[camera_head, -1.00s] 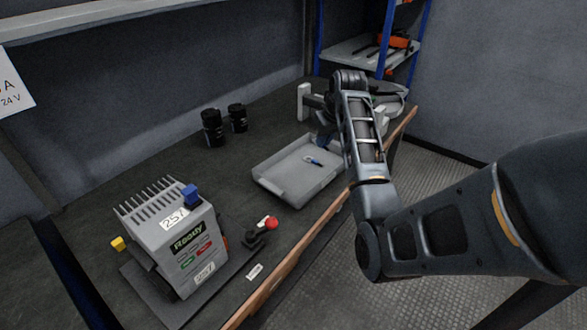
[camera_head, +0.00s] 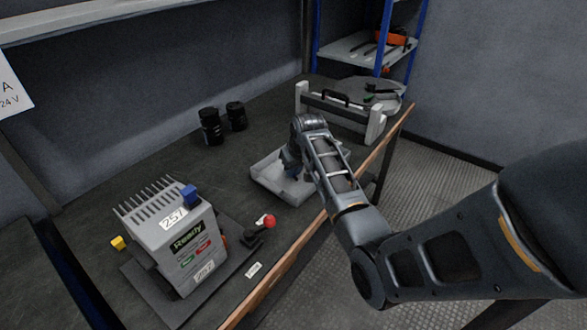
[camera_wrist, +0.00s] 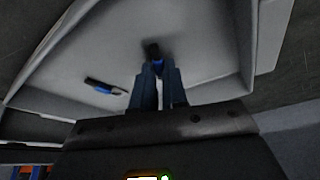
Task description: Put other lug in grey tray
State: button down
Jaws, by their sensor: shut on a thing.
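The grey tray (camera_head: 264,180) sits on the dark bench in the head view, partly hidden by my arm. In the wrist view the tray (camera_wrist: 205,25) fills most of the picture. My gripper (camera_wrist: 157,72) is over the tray and shut on a small lug (camera_wrist: 153,50) with a blue sleeve and dark end. I cannot tell whether the held lug touches the tray floor. Another lug (camera_wrist: 104,87), with a blue end, lies on the tray floor to the left of my gripper in the wrist view. My gripper's fingertips are hidden in the head view.
A grey capacitor unit (camera_head: 185,245) marked "Ready" stands at front left, with a red-knobbed part (camera_head: 268,221) beside it. Two black cylinders (camera_head: 211,126) stand behind the tray. A grey frame with a black handle (camera_head: 340,103) and a round lid-like piece stand at the far end.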

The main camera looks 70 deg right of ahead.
jog(key=shift+f, duration=0.3)
jog(key=c, duration=1.2)
grip_release()
jog(key=shift+o, duration=0.2)
jog(key=shift+r, duration=0.5)
jog(key=v, duration=1.1)
jog(key=shift+r+p, duration=0.3)
jog(key=shift+r, duration=0.05)
jog(key=shift+a, duration=0.1)
